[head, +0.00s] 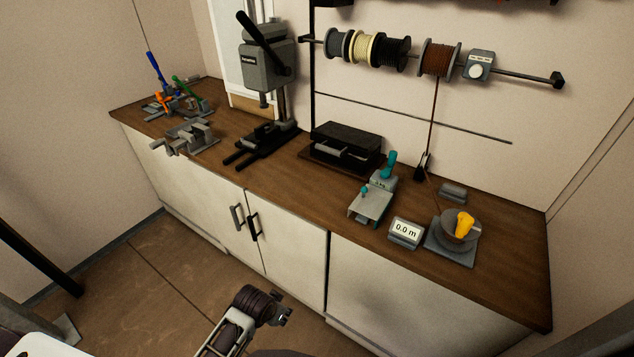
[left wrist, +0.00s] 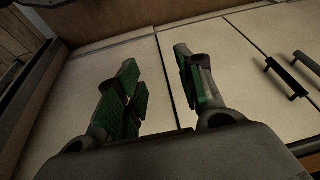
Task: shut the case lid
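A black box-like case (head: 346,140) stands on the wooden counter against the back wall. A light bar shows along its front, and I cannot tell clearly which part is its lid or how far it stands open. My left gripper (head: 284,314) is low in front of the cabinet doors, well below the counter and apart from the case. In the left wrist view its two green-padded fingers (left wrist: 160,75) are spread with nothing between them. My right gripper is in neither view.
The counter (head: 290,165) also holds a drill press (head: 266,70), a vise (head: 190,138), a grey device with a teal handle (head: 372,203), a 0.0 m display (head: 405,232) and a spool stand (head: 455,240). Wire spools (head: 375,50) hang above. Cabinet handles (head: 252,228) stick out below.

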